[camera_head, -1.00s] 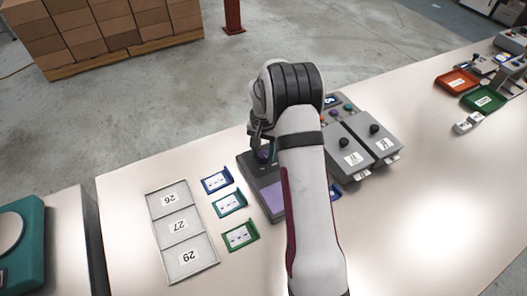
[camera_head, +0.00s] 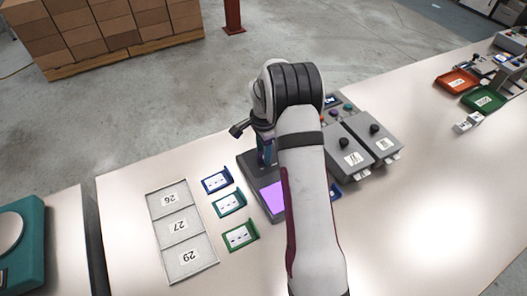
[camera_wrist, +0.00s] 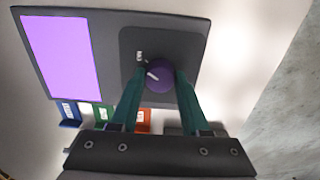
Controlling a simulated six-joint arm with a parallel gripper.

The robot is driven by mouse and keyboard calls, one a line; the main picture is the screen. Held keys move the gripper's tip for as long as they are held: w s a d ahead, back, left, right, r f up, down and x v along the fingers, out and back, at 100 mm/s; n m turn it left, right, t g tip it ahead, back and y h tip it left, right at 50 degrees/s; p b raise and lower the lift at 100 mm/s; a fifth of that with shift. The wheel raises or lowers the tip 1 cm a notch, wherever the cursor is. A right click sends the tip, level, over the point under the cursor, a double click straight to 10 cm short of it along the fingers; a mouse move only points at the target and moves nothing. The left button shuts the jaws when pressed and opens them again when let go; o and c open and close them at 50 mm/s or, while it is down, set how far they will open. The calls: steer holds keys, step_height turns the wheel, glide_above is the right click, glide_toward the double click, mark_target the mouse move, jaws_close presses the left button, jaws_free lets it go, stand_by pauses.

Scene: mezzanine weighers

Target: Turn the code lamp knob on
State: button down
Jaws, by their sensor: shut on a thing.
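The code lamp is a dark grey box (camera_head: 247,166) with a lit purple panel (camera_head: 272,196). In the wrist view its panel (camera_wrist: 66,55) glows bright purple at the left. The round purple knob (camera_wrist: 158,74) with a white pointer line sits on a darker plate to the right of the panel. The pointer slants up and left, towards a small white mark on the plate. My gripper (camera_wrist: 160,82) is shut on the knob, with one green finger on each side. In the head view my gripper (camera_head: 264,152) stands over the box's far end and hides the knob.
A grey tray (camera_head: 165,243) with numbered cells and several coloured card holders (camera_head: 229,203) lie left of the lamp. Grey boxes with black knobs (camera_head: 374,129) stand right of it, close to my arm. The table's right front is clear.

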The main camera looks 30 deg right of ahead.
steer(key=shift+m, duration=0.4)
steer(key=shift+c, duration=1.9)
jaws_free()
steer(key=shift+r, duration=0.15)
step_height(320, 180, up, 16)
steer(key=shift+f, duration=0.2)
